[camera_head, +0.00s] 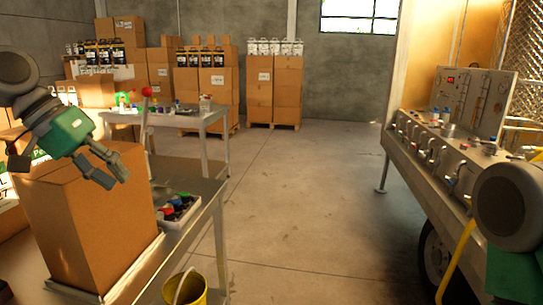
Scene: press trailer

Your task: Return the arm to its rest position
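My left arm comes in from the left with dark joints and a green wrist section. My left gripper (109,177) is open, its two grey fingers spread apart with nothing seen between them. It hangs over or in front of a large cardboard box (95,222) on the near metal table; I cannot tell whether it touches the box. My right arm (510,207) shows at the right edge as a dark round joint and a green part. Its gripper is outside the view.
The near metal table (208,207) holds a tray of coloured items (178,212) and a red-knobbed lever (146,92). A yellow bucket (185,289) stands below. The press trailer (440,165) is on the right. Stacked boxes (274,90) line the back. The middle floor is clear.

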